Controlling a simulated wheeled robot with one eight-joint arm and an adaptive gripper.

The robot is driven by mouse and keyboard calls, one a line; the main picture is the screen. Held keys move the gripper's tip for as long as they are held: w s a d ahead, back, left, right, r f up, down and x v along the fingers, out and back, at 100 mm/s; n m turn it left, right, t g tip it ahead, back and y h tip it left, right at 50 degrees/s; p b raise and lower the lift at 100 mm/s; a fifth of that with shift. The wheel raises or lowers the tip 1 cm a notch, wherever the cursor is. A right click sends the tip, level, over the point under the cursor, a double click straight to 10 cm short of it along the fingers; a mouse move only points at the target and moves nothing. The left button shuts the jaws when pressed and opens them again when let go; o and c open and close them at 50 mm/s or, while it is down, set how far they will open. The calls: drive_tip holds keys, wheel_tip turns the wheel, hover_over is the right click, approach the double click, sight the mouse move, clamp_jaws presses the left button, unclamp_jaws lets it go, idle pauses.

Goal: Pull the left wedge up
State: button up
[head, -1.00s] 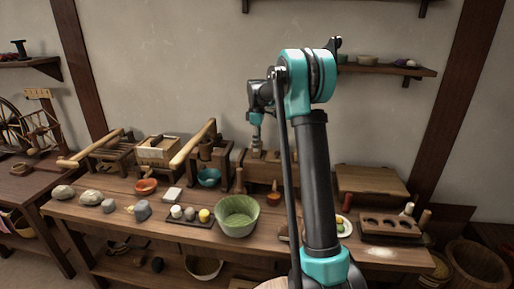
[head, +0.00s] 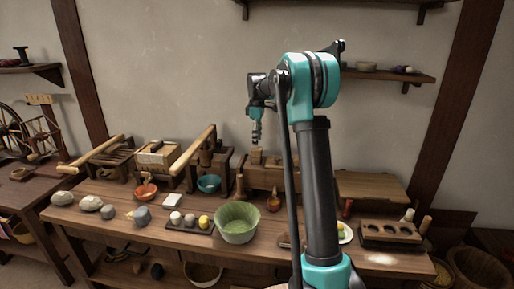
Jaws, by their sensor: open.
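A wooden block-like press (head: 264,175) stands at the back of the bench, partly hidden behind my arm. A small light wooden wedge (head: 257,157) stands upright out of its top toward the left. My gripper (head: 256,141) is open and empty, pointing down just above this wedge, with a small gap that is hard to judge. Any second wedge is hidden by my arm.
Wooden presses with long handles (head: 195,148) stand left of the gripper. A green bowl (head: 237,222), an orange bowl (head: 146,190) and several stones lie in front. A wall shelf (head: 385,75) hangs at the upper right.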

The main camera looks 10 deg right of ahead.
wheel_tip(320, 180, up, 7)
idle(0.3)
drive_tip(key=s+d+f+m+t, duration=0.1)
drive_tip(key=s+f+m, duration=0.3)
drive_tip(key=s, duration=1)
drive_tip(key=s+d+f+m+t, duration=0.1)
drive_tip(key=s+f+m, duration=0.4)
drive_tip(key=s+f, duration=0.6)
drive_tip(key=s+d+f+m+t, duration=0.2)
drive_tip(key=s+f+m, duration=0.3)
drive_tip(key=s, duration=1.1)
wheel_tip(320, 180, down, 3)
drive_tip(key=shift+s+d+f, duration=0.1)
drive_tip(key=shift+s+d, duration=0.05)
drive_tip(key=shift+s, duration=0.15)
